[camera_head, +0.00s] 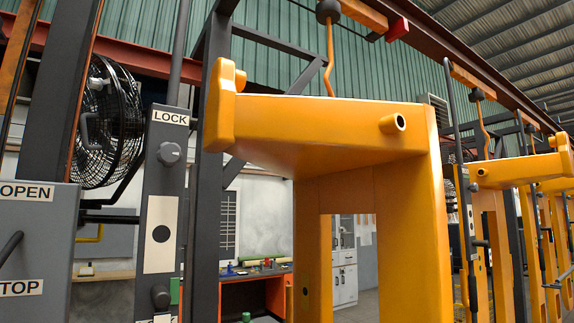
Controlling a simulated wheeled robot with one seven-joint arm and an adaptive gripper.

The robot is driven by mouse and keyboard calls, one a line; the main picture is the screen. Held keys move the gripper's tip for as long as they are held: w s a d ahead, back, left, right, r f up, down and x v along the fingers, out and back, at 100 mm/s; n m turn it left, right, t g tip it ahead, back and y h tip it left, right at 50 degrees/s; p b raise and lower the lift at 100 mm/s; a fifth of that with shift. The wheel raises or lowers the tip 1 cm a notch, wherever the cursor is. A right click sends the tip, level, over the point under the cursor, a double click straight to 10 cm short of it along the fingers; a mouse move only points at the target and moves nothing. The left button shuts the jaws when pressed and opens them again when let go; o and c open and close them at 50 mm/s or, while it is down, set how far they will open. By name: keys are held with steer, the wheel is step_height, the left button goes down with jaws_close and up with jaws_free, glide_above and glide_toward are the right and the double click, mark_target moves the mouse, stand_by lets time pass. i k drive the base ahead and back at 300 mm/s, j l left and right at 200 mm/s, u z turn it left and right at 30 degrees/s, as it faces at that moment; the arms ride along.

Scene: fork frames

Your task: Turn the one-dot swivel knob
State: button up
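A grey upright panel (151,205) stands left of centre, with a "LOCK" label (170,117) near its top. A dark round knob (169,153) sits below that label. Under it is a pale plate with one black dot (161,233). A second dark knob (160,297) sits below the plate, above a partly cut-off label at the bottom edge. I cannot tell from this view which way either knob is turned. My gripper is not in view.
A large orange fork frame (408,250) fills the centre, right of the panel. A grey box (40,238) labelled "OPEN" and "STOP" stands at the left, with a dark handle. A black fan (106,125) is behind. More orange frames (504,172) line the right.

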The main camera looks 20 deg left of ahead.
mark_target(167, 153)
steer(key=u, duration=1.5)
